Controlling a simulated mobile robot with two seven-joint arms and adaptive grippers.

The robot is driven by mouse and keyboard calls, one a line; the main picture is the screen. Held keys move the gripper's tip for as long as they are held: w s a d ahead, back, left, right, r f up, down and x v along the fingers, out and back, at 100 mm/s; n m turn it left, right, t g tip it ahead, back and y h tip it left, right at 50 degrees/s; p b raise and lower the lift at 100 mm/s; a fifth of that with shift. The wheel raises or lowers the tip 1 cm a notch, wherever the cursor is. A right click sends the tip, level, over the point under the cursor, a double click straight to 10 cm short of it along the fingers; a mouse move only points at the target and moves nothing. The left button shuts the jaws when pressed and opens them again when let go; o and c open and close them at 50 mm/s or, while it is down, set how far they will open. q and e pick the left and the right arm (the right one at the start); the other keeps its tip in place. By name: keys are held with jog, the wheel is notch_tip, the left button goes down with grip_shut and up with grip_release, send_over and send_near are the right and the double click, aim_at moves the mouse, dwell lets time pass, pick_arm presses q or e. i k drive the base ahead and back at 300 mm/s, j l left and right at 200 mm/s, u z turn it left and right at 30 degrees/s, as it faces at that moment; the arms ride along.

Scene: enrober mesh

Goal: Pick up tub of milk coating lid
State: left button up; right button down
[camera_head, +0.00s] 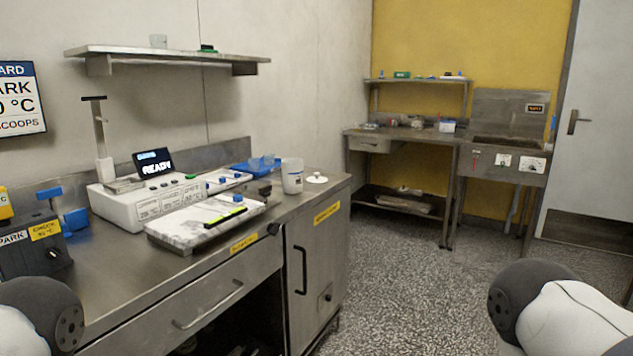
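A small white round lid with a knob (316,179) lies on the steel counter (110,290) near its right end. A white tub or cup (292,176) stands upright just left of it. Any print on the tub is too small to read, and I cannot tell whether the lid belongs to it. Only dark and white parts of my arms show at the lower left and lower right corners, far from the lid. Neither gripper is in view.
Left of the tub are a blue tray (236,169), a white machine (150,202) with a lit READY display (153,162) and a marble-like slab (205,225). A wall shelf (165,55) hangs above. Speckled floor (400,290) is clear on the right, before a back bench (400,133) and sink (505,146).

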aim_at(316, 179)
jog(key=i+l+u, duration=0.55)
jog(key=l, duration=0.25)
jog(key=i+l+u, duration=0.35)
jog(key=l, duration=0.3)
jog(key=i+l+u, duration=0.15)
jog(key=l, duration=0.2)
jog(key=i+l+u, duration=0.2)
jog(key=l, duration=0.2)
jog(key=l+u, duration=0.2)
jog(key=l, duration=0.15)
jog(key=i, duration=0.05)
